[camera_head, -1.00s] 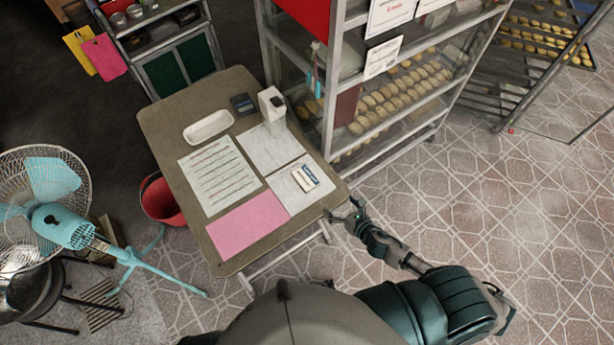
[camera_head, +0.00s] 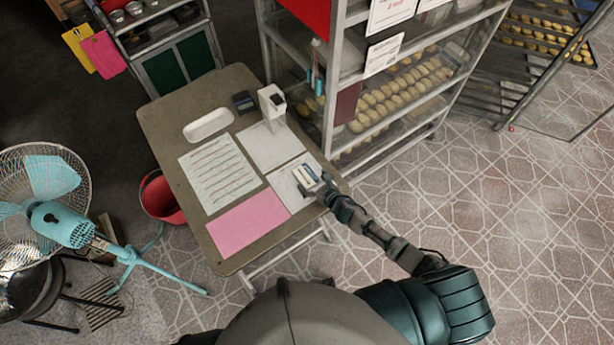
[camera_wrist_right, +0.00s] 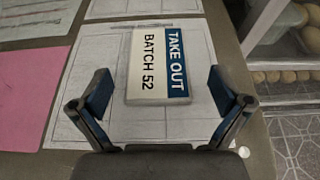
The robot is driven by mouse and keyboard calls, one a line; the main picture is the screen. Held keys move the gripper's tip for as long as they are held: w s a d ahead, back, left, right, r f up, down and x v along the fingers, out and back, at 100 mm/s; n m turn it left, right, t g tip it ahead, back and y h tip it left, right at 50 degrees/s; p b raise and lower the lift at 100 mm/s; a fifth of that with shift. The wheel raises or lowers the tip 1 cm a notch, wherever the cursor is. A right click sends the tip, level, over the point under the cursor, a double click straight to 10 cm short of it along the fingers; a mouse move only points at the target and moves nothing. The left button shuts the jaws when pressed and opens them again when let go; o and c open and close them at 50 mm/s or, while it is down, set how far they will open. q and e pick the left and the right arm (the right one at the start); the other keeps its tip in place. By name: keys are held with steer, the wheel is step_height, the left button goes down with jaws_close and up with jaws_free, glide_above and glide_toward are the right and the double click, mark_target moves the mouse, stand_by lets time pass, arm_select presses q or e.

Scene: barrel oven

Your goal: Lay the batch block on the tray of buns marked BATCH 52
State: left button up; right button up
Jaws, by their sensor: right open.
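The batch block (camera_head: 307,175) is a flat white block with a blue band. It lies on a white sheet near the table's right corner. In the right wrist view the block (camera_wrist_right: 157,68) reads "TAKE OUT" and "BATCH 52". My right gripper (camera_head: 316,186) is over the table at the block. Its open fingers (camera_wrist_right: 158,92) stand on either side of the block's near end, apart from it. Trays of buns (camera_head: 400,95) stand on the rack behind the table; I cannot read which is marked BATCH 52. My left gripper is not in view.
The folding table (camera_head: 165,120) also holds a white dispenser-like item (camera_head: 272,103), a white dish (camera_head: 208,125), a printed sheet (camera_head: 218,172) and a pink sheet (camera_head: 248,225). The metal rack (camera_head: 333,100) stands close behind the table. A fan (camera_head: 62,225) stands at left.

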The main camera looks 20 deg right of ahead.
mark_target(306, 177)
steer(key=x, duration=0.2)
steer(key=shift+w+a+f, duration=0.15)
steer(key=shift+w+a, duration=0.15)
steer(key=shift+s+d, duration=0.1)
steer(key=shift+d, duration=0.1)
steer(key=c, duration=1.2)
